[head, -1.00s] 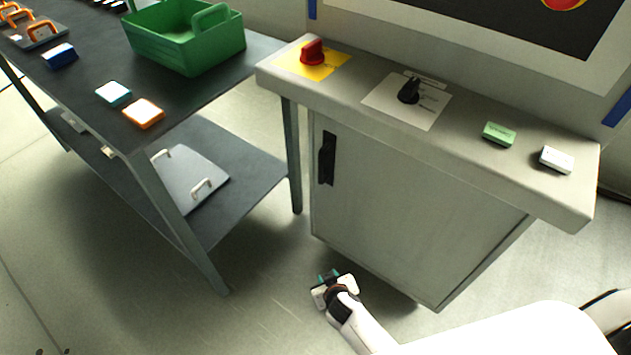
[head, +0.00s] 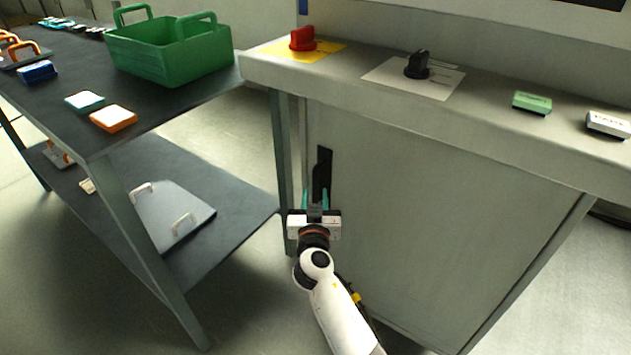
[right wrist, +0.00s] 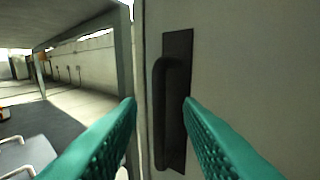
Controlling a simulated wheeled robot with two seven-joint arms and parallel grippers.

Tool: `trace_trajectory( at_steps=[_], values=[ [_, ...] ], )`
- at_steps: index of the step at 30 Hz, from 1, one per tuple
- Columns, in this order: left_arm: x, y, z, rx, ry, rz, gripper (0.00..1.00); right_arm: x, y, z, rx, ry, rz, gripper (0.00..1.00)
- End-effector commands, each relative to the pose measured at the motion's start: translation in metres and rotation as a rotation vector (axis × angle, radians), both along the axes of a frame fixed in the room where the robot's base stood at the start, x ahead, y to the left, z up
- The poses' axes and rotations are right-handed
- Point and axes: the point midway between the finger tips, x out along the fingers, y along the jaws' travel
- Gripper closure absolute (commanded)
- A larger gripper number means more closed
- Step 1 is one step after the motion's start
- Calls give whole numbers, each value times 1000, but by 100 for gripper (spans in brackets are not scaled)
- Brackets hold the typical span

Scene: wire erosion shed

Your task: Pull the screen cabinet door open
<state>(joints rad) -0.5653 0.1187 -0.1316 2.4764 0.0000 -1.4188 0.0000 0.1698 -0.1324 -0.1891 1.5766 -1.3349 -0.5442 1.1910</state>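The screen cabinet door (head: 430,225) is a grey panel below the console ledge, and it looks shut. Its black upright handle (head: 322,172) is near the door's left edge. My right gripper (head: 315,198) is in front of the handle's lower part in the head view. In the right wrist view, its two teal fingers (right wrist: 160,115) are apart, with the black handle (right wrist: 162,110) showing between them, beyond the tips. I cannot tell whether the fingers reach around it; no contact shows. My left gripper is not in view.
A dark two-level bench (head: 90,138) stands left of the cabinet, its near leg close to my right arm. It carries a green tote (head: 170,55) and small boxes. The console ledge (head: 470,115) with a red knob (head: 302,38) and a black knob (head: 417,65) overhangs the door.

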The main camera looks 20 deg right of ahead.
Motion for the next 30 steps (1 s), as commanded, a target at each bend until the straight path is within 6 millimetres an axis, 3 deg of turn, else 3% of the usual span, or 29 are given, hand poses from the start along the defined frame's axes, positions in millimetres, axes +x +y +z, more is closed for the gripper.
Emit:
trace_trajectory(
  at_steps=[3, 9, 23, 29, 30],
  values=[
    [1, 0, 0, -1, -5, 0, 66, 24, -8, 1, -3, -1, 0, 67],
    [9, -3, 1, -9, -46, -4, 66, 53, -17, -1, -2, 0, 1, 67],
    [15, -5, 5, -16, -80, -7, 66, 64, -21, -1, -1, 1, 1, 67],
    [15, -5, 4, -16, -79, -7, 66, 64, -21, -1, -1, 1, 1, 100],
    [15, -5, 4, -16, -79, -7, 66, 64, -21, -1, -1, 1, 1, 100]
  ],
)
